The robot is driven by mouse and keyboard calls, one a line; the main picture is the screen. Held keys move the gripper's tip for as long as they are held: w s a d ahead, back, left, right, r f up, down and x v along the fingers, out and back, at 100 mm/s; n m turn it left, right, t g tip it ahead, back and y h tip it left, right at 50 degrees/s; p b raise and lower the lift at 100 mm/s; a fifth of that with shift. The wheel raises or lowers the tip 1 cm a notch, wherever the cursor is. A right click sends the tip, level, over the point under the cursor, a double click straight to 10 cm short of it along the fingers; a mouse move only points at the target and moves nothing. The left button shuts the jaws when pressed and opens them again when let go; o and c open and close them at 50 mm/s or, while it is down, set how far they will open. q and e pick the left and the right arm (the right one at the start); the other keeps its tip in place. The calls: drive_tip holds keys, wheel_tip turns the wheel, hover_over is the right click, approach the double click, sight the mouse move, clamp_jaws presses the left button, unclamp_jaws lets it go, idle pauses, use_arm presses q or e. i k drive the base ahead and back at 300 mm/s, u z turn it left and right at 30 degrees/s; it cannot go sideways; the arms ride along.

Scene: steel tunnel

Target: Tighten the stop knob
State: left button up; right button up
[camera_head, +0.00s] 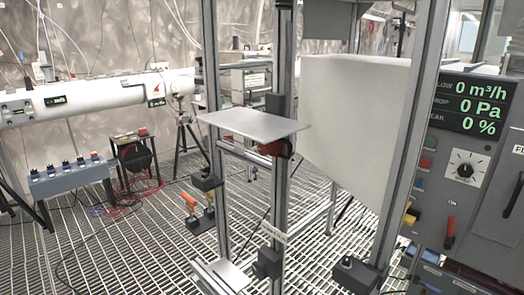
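No part is clearly marked as the stop knob, so I cannot tell which one it is. A black block with a small knob on top (347,262) sits low at the foot of the right metal upright. Another black block (207,180) is fixed on the left upright, with an orange-handled part (189,201) beside it. A round black dial knob (466,170) is on the grey control panel (480,200) at the right. A yellow knob (411,217) shows at the panel's left edge. Neither of my grippers is in view.
A metal frame with uprights (383,235) stands in front, carrying a flat grey plate (250,123). A large pale panel (352,125) is behind it. A white pipe (85,98), blue-grey box (70,180) and cables are at the left. Open grating floor (130,255) lies lower left.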

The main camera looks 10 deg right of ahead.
sight(264, 150)
drive_tip(key=k, duration=0.55)
drive_tip(key=u, duration=0.7)
drive_tip(key=i, duration=0.9)
drive_tip(key=z, duration=0.2)
